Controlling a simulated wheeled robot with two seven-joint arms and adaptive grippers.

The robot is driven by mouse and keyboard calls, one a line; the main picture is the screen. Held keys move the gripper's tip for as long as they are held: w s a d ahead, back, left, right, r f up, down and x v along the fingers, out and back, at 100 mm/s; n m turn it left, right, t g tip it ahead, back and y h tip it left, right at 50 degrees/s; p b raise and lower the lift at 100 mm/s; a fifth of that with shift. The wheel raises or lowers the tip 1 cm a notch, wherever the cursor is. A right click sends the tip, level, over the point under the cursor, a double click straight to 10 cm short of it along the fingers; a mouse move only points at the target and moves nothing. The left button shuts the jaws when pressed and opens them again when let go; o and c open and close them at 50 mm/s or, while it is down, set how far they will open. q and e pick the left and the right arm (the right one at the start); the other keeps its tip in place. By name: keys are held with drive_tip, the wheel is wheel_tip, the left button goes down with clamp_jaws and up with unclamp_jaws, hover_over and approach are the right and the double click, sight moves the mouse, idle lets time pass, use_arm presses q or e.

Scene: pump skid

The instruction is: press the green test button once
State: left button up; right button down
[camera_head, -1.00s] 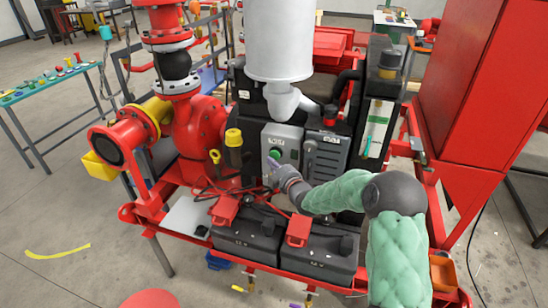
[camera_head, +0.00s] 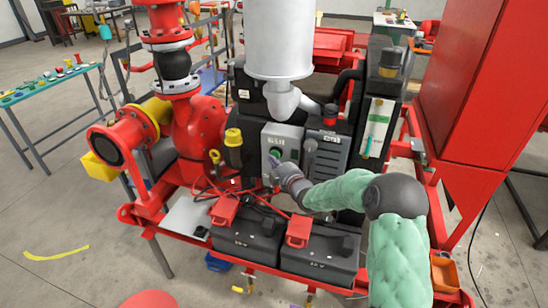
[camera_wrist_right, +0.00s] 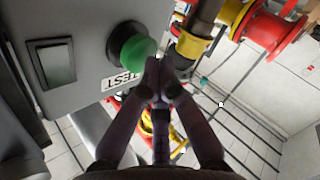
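The green test button (camera_head: 277,152) sits on the front of a grey control box (camera_head: 284,139) in the middle of the skid. In the right wrist view the round green button (camera_wrist_right: 131,48) stands out from a dark collar, with a label reading TEST beside it. My right gripper (camera_head: 272,172) is just below the button in the head view. In the wrist view its fingertips (camera_wrist_right: 158,66) are together, empty, and close beside the button's edge; I cannot tell whether they touch it. My left gripper is not in view.
A rectangular switch (camera_wrist_right: 52,63) is on the same panel. A second grey box (camera_head: 326,152) with a lever stands right of the control box. Two black batteries (camera_head: 319,258) with red covers and cables lie below. A red pump (camera_head: 200,125) stands to the left.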

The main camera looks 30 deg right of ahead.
drive_tip(key=shift+w+d, duration=0.3)
drive_tip(key=shift+d, duration=0.1)
idle(0.5)
drive_tip(key=shift+a, duration=0.1)
drive_tip(key=shift+s+a+b, duration=0.65)
drive_tip(key=shift+a+b, duration=0.05)
idle(0.3)
drive_tip(key=s+a+b, duration=0.1)
drive_tip(key=s+a, duration=0.2)
drive_tip(key=shift+s+a+b, duration=0.1)
drive_tip(key=shift+a+b, duration=0.3)
idle(0.8)
